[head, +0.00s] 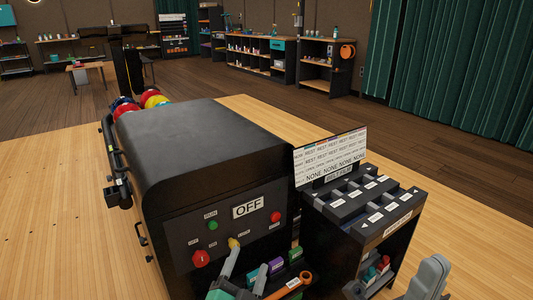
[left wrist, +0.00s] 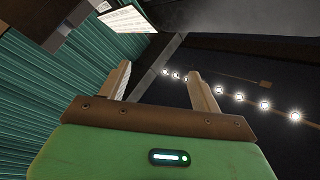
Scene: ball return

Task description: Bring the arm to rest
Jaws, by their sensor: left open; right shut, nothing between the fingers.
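My left gripper (head: 249,258) is at the bottom middle of the head view, in front of the black ball-return machine (head: 185,135). Its two pale fingers are apart, and one tip overlaps the yellow knob (head: 234,243) in the picture; I cannot tell if they touch. In the left wrist view the left gripper (left wrist: 160,78) is open, with nothing held between its fingers. My right gripper (head: 430,275) is a grey shape at the lower right, shut and empty, partly cut off by the frame edge. The machine's panel sign (head: 248,206) reads OFF.
A black labelled rack (head: 365,203) with a sign board (head: 330,156) stands right of the machine. Coloured items (head: 277,265) sit below the panel. Coloured balls (head: 126,110) lie behind the machine. Open wooden floor (head: 55,195) is at left; shelves and green curtains are far back.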

